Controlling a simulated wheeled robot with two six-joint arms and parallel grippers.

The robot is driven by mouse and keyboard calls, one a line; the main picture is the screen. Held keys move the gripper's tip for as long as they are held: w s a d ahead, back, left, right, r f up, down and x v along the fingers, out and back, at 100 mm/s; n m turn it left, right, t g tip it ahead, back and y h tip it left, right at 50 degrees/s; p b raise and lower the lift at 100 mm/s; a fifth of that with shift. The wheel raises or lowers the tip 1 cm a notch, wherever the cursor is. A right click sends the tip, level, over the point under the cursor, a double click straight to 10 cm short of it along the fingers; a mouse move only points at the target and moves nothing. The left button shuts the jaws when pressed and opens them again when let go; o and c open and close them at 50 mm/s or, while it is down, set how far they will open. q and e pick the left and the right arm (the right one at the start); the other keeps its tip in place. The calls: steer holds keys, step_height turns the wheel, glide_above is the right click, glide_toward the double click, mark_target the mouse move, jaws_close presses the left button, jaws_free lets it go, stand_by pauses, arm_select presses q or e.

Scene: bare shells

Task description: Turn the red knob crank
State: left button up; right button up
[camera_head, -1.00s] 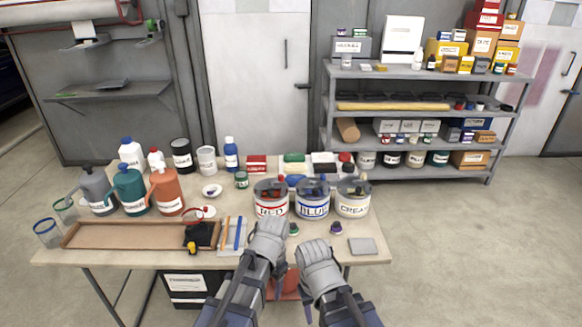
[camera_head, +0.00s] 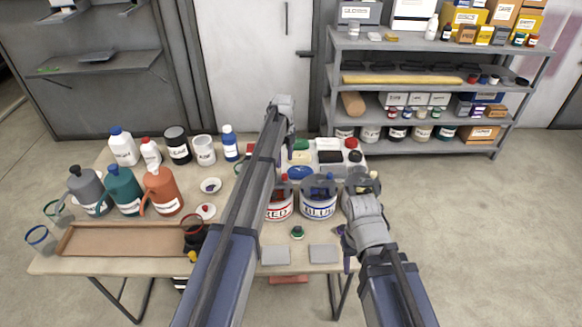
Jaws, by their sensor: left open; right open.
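The RED container (camera_head: 279,208) stands on the table in the head view, its left side hidden behind my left arm. A small red knob (camera_head: 284,178) shows at its top; the rest of the crank is hidden or too small to make out. The BLUE container (camera_head: 318,206) stands to its right. My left gripper (camera_head: 290,150) is open and reaches over and beyond the RED container, with its fingers pointing down above the far part of the table. My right gripper (camera_head: 346,258) is open near the table's front right, in front of the third container (camera_head: 357,183), which it partly covers.
Two grey pads (camera_head: 324,254) lie at the front edge beside a green-topped small item (camera_head: 297,232). A brown tray (camera_head: 120,241) and several jugs (camera_head: 163,190) fill the left. A stocked shelf (camera_head: 420,88) stands behind at right.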

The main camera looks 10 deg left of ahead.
mark_target(285, 175)
arm_select(q)
steer(key=shift+s, duration=0.1)
step_height(285, 175, down, 8)
steer(key=b, duration=0.8)
steer(key=shift+r, duration=0.1)
jaws_close()
stand_by(0.3)
